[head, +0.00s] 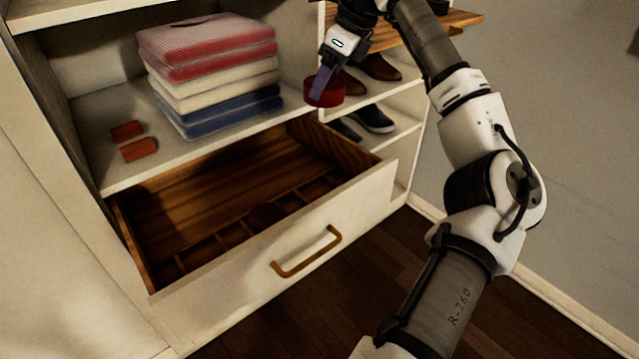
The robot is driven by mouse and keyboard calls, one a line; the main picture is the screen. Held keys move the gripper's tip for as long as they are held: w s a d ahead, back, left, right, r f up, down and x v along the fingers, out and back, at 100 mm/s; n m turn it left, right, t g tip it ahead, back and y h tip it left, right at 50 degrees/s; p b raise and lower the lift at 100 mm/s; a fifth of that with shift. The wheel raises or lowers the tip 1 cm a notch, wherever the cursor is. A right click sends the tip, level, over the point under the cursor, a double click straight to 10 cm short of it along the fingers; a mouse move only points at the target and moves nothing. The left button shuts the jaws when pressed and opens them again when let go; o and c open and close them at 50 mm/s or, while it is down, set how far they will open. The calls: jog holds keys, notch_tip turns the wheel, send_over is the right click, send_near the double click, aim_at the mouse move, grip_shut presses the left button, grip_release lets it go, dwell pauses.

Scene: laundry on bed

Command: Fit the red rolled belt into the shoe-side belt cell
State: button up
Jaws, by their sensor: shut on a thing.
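The red rolled belt (332,96) hangs at the top centre, above the back right part of the open drawer. My gripper (321,82) points down and is shut on the belt; a finger covers part of the roll. The drawer (253,267) is pulled out, with a row of small belt cells along its front side. The shoe-side belt cell (317,187) is at the right end of that row, beneath and in front of the held belt.
Folded red, cream and blue clothes (215,85) are stacked on the shelf above the drawer. Two small orange-red blocks (138,149) lie left of them. Brown shoes (380,67) and dark shoes (371,119) stand on shelves at the right. The drawer's large rear compartment looks empty.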

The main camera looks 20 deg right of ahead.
jog(key=shift+n, duration=0.5)
jog(key=w+f+b, duration=0.1)
jog(key=f, duration=0.6)
jog(key=f+b, duration=0.1)
jog(key=f, duration=0.7)
jog(key=w+f+b, duration=0.1)
jog(key=f, duration=0.7)
jog(key=shift+w+f, duration=0.25)
jog(key=shift+w, duration=0.05)
jog(key=shift+f+b, duration=0.4)
jog(key=shift+f, duration=1.9)
jog(key=shift+f, duration=0.1)
jog(key=o, duration=1.1)
jog(key=shift+c, duration=0.2)
jog(key=p+v, duration=0.1)
jog(key=v, duration=1.1)
jog(key=shift+w, duration=0.2)
jog(key=shift+r, duration=0.25)
